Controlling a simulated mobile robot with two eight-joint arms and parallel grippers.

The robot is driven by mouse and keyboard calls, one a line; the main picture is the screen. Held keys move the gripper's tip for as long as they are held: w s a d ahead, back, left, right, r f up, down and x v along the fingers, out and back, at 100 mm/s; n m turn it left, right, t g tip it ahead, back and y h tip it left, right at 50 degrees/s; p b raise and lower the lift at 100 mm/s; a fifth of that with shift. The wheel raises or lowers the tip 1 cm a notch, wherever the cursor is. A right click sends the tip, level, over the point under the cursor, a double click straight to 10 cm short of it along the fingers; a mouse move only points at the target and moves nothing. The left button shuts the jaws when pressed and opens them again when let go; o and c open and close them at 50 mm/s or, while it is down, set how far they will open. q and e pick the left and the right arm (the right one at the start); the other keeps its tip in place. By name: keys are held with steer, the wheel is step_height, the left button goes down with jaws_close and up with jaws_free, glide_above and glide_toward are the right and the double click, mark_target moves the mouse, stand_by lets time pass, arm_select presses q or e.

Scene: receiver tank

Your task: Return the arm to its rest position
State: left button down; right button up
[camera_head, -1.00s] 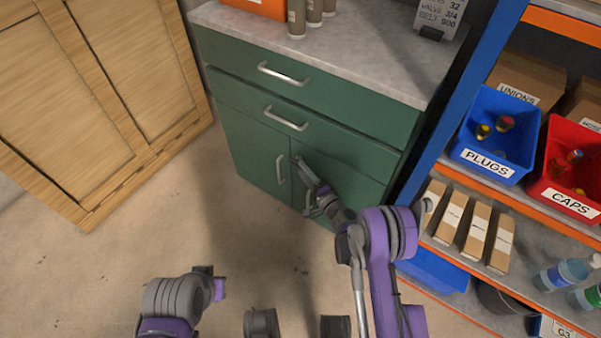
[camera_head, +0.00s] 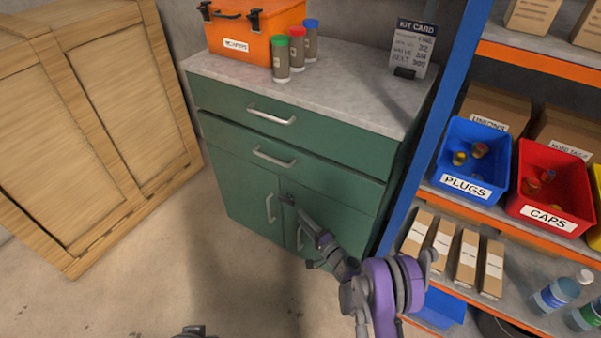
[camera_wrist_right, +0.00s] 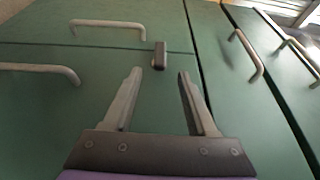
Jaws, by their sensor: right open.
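My right arm comes in from the lower right in the head view. Its gripper (camera_head: 306,240) is in front of the green cabinet's (camera_head: 240,205) right-hand door. In the right wrist view the gripper (camera_wrist_right: 156,72) has its two fingers spread with nothing between them. Beyond the fingertips is a small dark block (camera_wrist_right: 160,55) by the seam between the doors. Two door handles (camera_wrist_right: 108,25) show to the left of the fingers, apart from them. My left gripper cannot be made out; only a dark part of my body shows at the bottom edge of the head view.
The cabinet's doors and drawers look closed. On its top are an orange case (camera_head: 255,28), several capped tubes (camera_head: 297,50) and a kit card (camera_head: 412,48). A blue-framed shelf (camera_head: 425,125) with bins stands right, a wooden crate (camera_head: 90,110) left. Floor between is clear.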

steer(key=shift+r, duration=0.15)
steer(key=s+r+n+g+h, duration=0.2)
steer(key=s+r+n+g, duration=0.55)
steer(key=s+r, duration=0.7)
steer(key=s+d+r+n+g+h, duration=0.15)
steer(key=s+d+h, duration=0.4)
steer(key=s, duration=0.75)
steer(key=s+d+n+g+h, duration=0.25)
steer(key=s+d, duration=0.55)
steer(key=s, duration=0.5)
arm_select(q)
step_height(320, 180, up, 26)
steer(key=w+t+p, duration=0.1)
steer(key=p, duration=2.2)
steer(key=shift+r, duration=0.2)
arm_select(e)
step_height(320, 180, up, 27)
steer(key=t, duration=0.1)
steer(key=shift+w+a+f+t, duration=0.15)
steer(key=shift+w+a+t, duration=0.05)
steer(key=shift+w+t, duration=0.2)
